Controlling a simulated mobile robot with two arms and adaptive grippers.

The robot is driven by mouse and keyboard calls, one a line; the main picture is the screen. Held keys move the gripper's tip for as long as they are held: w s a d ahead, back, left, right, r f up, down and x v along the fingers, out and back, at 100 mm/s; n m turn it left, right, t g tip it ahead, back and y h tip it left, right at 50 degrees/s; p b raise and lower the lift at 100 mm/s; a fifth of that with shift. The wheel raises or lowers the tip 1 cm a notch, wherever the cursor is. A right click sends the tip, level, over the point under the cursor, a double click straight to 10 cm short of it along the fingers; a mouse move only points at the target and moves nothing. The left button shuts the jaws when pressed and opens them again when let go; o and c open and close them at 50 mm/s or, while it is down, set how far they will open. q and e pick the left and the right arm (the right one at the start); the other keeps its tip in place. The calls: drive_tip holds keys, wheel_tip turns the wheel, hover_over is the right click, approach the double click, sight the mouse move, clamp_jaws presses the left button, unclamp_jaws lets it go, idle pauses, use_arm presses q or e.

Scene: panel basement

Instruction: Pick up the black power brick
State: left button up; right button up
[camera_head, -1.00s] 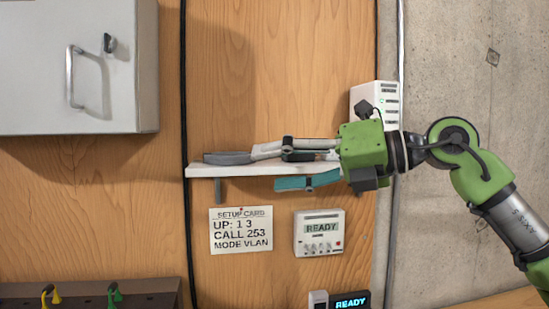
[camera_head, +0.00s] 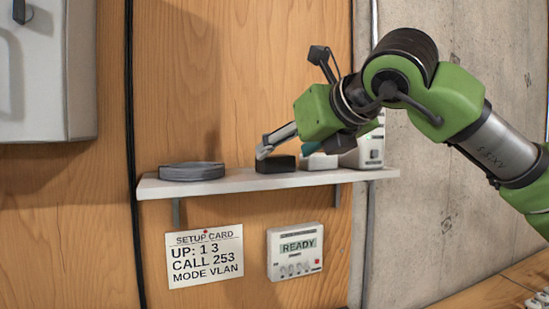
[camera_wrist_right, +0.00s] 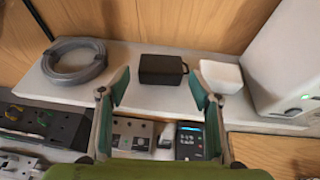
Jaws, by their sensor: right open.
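The black power brick (camera_head: 276,164) sits on the white wall shelf (camera_head: 235,182), between a grey cable coil and a small white block. It also shows in the right wrist view (camera_wrist_right: 162,69), upright on the shelf. My right gripper (camera_head: 287,150) comes in from the right, just above and in front of the brick. In the wrist view its two fingers (camera_wrist_right: 158,90) are spread wide, with the brick beyond the tips and roughly centred between them. The gripper is empty. My left gripper is not in view.
The grey cable coil (camera_head: 192,171) lies at the shelf's left. The small white block (camera_wrist_right: 222,76) stands close right of the brick, and a white box with a green light (camera_wrist_right: 288,60) stands beyond it. A meter (camera_head: 295,251) and setup card (camera_head: 205,256) hang below.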

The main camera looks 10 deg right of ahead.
sight(277, 155)
drive_tip(key=shift+x, duration=0.9)
drive_tip(key=shift+w+a+r+p, duration=0.1)
drive_tip(key=shift+w+p, duration=0.1)
drive_tip(key=shift+p, duration=0.2)
drive_tip(key=p+x, duration=0.2)
drive_tip(key=x, duration=0.2)
drive_tip(key=shift+w+p, duration=0.15)
drive_tip(key=shift+p, duration=0.25)
drive_tip(key=shift+w, duration=0.3)
drive_tip(key=shift+s, duration=0.15)
drive_tip(key=c, duration=0.3)
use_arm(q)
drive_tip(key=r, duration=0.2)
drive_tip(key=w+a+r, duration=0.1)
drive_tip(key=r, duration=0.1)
use_arm(e)
drive_tip(key=c, duration=0.7)
